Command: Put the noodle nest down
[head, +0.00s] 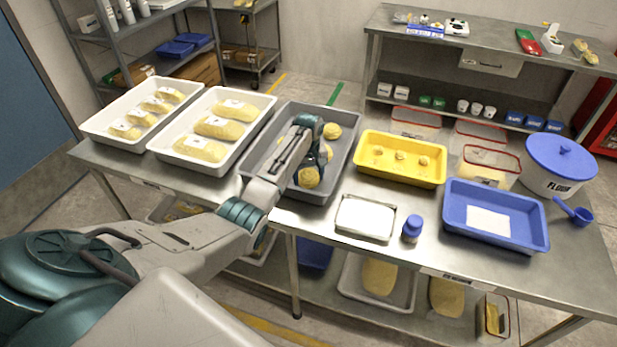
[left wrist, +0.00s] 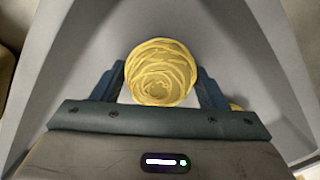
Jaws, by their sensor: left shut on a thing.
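My left gripper (head: 311,168) reaches down into the grey tray (head: 350,150) in the middle of the table. It is shut on a round yellow noodle nest (head: 309,178). In the left wrist view the held nest (left wrist: 160,72) sits between the two fingers (left wrist: 160,88), over the grey tray floor. I cannot tell whether the nest touches the floor. Another noodle nest (head: 332,131) lies at the tray's far side. A yellow edge (left wrist: 236,107) shows behind the right finger in the left wrist view, mostly hidden. My right gripper is in neither view.
Two white trays (head: 236,159) with yellow portions stand to the left. A yellow tray (head: 400,179) with several small pieces, a bench scale (head: 365,218), a blue-capped jar (head: 412,229), a blue tray (head: 530,238) and a flour tub (head: 550,183) stand to the right.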

